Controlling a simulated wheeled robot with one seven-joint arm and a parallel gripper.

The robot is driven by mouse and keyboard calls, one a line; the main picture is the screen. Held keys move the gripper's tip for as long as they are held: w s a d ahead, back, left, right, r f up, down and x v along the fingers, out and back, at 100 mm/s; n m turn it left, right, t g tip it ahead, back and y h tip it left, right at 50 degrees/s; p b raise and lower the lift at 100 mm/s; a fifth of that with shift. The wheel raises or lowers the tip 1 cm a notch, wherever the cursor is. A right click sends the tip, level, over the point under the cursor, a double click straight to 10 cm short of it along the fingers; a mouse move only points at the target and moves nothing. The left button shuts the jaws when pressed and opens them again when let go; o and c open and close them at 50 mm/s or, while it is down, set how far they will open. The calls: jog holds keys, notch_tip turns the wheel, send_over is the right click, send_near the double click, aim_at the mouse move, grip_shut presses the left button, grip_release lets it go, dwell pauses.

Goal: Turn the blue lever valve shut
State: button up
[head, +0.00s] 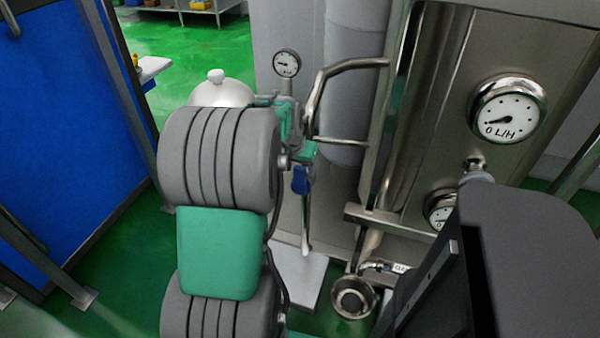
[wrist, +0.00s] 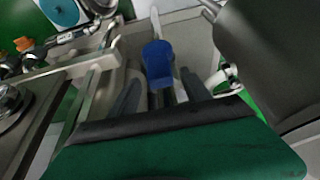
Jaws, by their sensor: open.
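The blue lever (head: 300,180) shows in the head view as a small blue piece just below and right of my wrist, in front of the steel equipment. In the wrist view the blue lever (wrist: 158,60) is near the upper middle, its blue end toward the camera's far side. My gripper (wrist: 160,82) is open, with one dark finger to each side of the lever. I see a gap beside the lever and cannot tell whether a finger touches it. In the head view my wrist hides most of the fingers. The valve body is largely hidden.
Bent steel pipes (head: 340,70) stand close right of my wrist. A large gauge (head: 508,108) sits on the steel panel; a small gauge (head: 286,62) is behind my wrist. A round pipe fitting (head: 353,297) is low in front. A blue panel (head: 70,120) stands left.

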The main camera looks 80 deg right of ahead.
jog(key=shift+x, duration=1.05)
grip_shut()
jog(key=shift+w, duration=0.1)
dwell(0.5)
